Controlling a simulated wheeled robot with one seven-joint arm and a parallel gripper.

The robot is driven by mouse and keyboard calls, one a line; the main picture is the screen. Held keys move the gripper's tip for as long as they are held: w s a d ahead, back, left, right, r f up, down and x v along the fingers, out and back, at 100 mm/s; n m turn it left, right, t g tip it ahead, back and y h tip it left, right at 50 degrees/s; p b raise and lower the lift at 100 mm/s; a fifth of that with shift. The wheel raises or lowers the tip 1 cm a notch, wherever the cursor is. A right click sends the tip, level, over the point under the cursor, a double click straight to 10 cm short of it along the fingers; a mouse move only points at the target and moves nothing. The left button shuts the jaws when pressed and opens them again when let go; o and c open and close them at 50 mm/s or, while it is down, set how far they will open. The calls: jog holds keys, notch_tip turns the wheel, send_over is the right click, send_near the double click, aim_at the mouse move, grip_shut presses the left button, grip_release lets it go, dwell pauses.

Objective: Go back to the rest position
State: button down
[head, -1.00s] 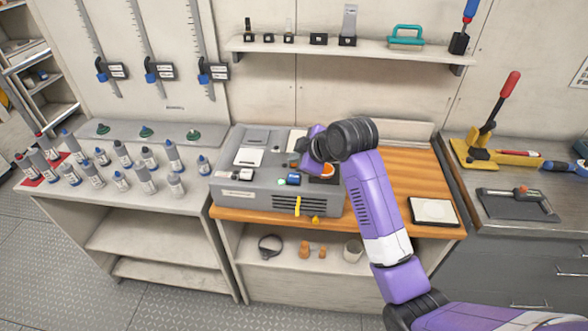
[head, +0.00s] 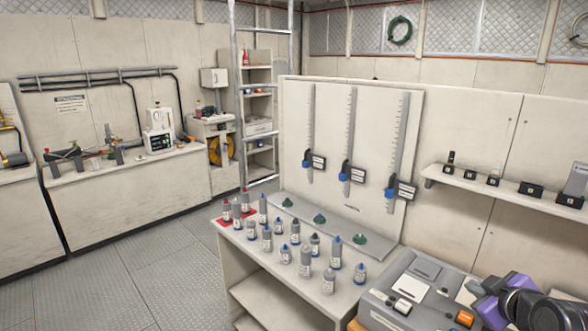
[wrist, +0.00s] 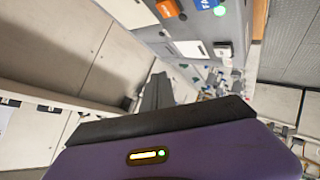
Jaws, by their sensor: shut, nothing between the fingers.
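My gripper (wrist: 157,95) shows in the wrist view as a dark finger pair beyond the purple wrist housing. It is shut and empty. In the head view my purple arm is at the lower right corner, over the right side of the grey machine (head: 408,300); the fingertips cannot be made out there. In the wrist view the machine's face (wrist: 205,20), with an orange and a blue button, is above the fingers, and a gap seems to lie between them.
Several bottles (head: 305,260) stand on the bench left of the machine. Measuring rails (head: 350,140) hang on the panel behind. A wall shelf (head: 500,185) holds small black blocks. A metal ladder (head: 238,100) stands farther back. The floor (head: 120,280) at left is clear.

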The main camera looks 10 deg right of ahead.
jog(key=s+a+f+m+t+y+b, duration=0.1)
jog(key=s+a+f, duration=0.2)
jog(key=s+a, duration=0.5)
jog(key=s+a+f+m+t+y+b, duration=0.1)
jog(key=s+a, duration=0.8)
jog(key=s, duration=1)
jog(key=s+a+f+m+t+b, duration=0.1)
jog(key=s+a+f+m+b, duration=0.1)
jog(key=s+a+f, duration=0.3)
jog(key=s+a, duration=0.4)
jog(key=s, duration=0.5)
jog(key=shift+s+a+f+m+t+y+b, duration=0.15)
jog(key=shift+s+a+m+t+y+b, duration=0.1)
jog(key=shift+m+t+y+b, duration=0.15)
